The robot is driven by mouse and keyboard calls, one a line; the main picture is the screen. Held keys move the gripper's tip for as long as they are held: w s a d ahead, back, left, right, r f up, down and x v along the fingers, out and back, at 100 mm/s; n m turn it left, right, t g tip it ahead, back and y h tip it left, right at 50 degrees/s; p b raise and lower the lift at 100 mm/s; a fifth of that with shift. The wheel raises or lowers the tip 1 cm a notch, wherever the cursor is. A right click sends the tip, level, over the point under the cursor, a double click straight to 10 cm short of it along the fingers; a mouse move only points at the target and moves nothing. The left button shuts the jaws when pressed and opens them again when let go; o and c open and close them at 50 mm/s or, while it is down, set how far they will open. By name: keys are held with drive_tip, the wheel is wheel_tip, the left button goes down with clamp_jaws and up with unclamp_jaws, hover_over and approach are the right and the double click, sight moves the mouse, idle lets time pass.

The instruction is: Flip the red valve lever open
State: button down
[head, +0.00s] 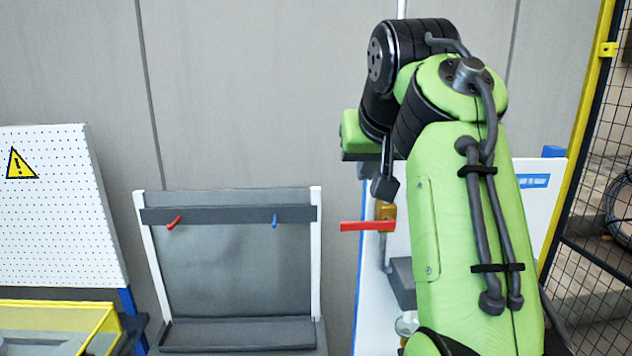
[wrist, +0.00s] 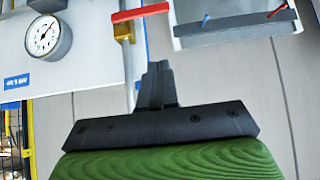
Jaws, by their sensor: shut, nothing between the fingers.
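The red valve lever (head: 367,226) sticks out horizontally to the left from a brass valve body (head: 385,212) on a pipe at the white panel's left edge. In the wrist view the lever (wrist: 140,13) lies at the top, with the brass valve (wrist: 123,32) under its left end. My gripper (head: 385,188) is shut and empty. In the head view it hangs just above the valve, and my arm hides much of the panel. In the wrist view the shut fingers (wrist: 157,70) point toward the lever, with a visible gap between them.
A pressure gauge (wrist: 48,38) sits on the white panel (wrist: 85,70) beside the valve. A grey rack (head: 240,260) with a red hook (head: 174,222) and a blue hook (head: 275,220) stands to the left. A yellow-framed mesh fence (head: 605,130) stands at the right.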

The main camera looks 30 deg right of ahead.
drive_tip(key=shift+s, duration=0.9)
drive_tip(key=b, duration=0.1)
hover_over(368, 224)
drive_tip(key=a, duration=0.3)
wheel_tip(368, 224, down, 7)
drive_tip(key=f, duration=0.1)
drive_tip(key=f+b, duration=0.2)
drive_tip(key=shift+s+d+f, duration=0.1)
drive_tip(key=shift+s+f, duration=0.15)
drive_tip(key=shift+f, duration=0.15)
drive_tip(key=shift+w, duration=0.1)
drive_tip(key=shift+d+f, duration=0.1)
drive_tip(key=shift+d, duration=0.05)
drive_tip(key=shift+a+f, duration=0.15)
drive_tip(key=shift+a, duration=0.1)
